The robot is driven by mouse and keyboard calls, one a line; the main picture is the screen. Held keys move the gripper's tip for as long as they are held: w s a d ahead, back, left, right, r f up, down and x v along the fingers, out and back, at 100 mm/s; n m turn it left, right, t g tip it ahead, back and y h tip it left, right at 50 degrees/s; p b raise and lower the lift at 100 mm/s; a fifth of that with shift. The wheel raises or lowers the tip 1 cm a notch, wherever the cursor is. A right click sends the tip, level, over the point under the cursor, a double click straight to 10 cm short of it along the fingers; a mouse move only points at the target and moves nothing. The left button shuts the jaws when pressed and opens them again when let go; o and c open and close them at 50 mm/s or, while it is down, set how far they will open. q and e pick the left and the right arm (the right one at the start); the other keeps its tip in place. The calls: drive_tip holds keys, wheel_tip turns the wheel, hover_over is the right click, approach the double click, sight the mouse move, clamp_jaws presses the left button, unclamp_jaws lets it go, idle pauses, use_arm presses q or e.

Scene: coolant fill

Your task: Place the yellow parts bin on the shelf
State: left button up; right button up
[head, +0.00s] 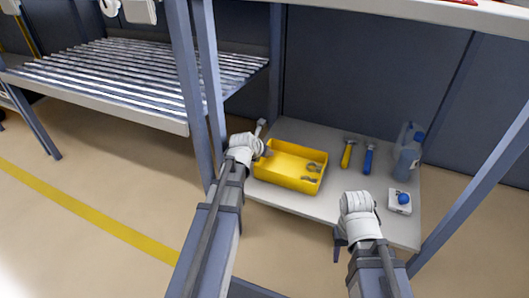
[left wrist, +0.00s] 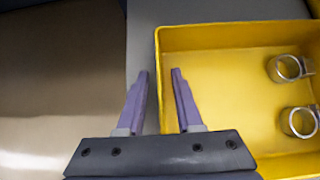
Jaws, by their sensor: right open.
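The yellow parts bin (head: 283,180) sits upright on a grey shelf board (head: 318,209) in the head view, at the board's left end. My left gripper (head: 264,146) is at the bin's left side. In the left wrist view its two purple fingers (left wrist: 161,76) are open, with the bin's left wall (left wrist: 158,75) between them and a gap showing. Whether the fingers reach below the rim is unclear. My right gripper (head: 340,243) is open and empty, in front of the board's front edge, right of the bin.
Metal ring clamps (left wrist: 301,122) lie in the bin. A yellow-handled hammer (head: 347,153), a blue-handled hammer (head: 368,158), a blue jug (head: 408,155) and a white box with a blue knob (head: 400,203) stand right of it. Rack posts (head: 190,80) rise at left, beside a slatted shelf (head: 130,75).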

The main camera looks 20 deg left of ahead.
use_arm(q)
drive_tip(key=p+v, duration=0.8)
drive_tip(key=v, duration=0.3)
drive_tip(key=shift+s+r, duration=0.15)
drive_tip(key=shift+r, duration=0.15)
drive_tip(key=shift+s, duration=0.2)
